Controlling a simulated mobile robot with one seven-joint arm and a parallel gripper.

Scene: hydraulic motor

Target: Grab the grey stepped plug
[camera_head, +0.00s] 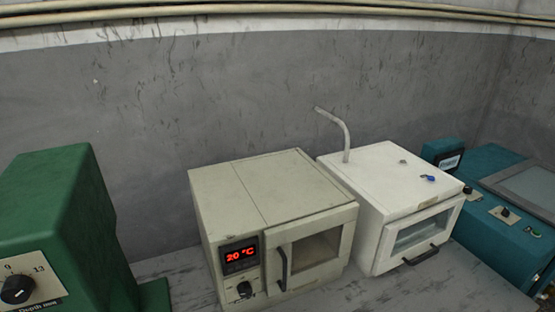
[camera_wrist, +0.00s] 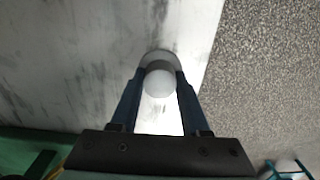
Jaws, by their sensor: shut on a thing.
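In the wrist view the grey stepped plug (camera_wrist: 159,82) shows as a pale round end with a wider, darker grey ring behind it. My gripper (camera_wrist: 160,78) has its two blue fingers shut on it, one on each side. The surface behind it is a scuffed light grey bench top. I cannot tell whether the plug touches that surface or is held above it. The head view shows neither my gripper nor the plug.
In the head view a green machine (camera_head: 65,225) stands left, a beige oven (camera_head: 270,185) reading 20 °C in the middle, a white oven (camera_head: 385,185) and a teal machine (camera_head: 500,220) right. The wrist view shows the bench edge (camera_wrist: 212,50) beside a speckled floor (camera_wrist: 265,80).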

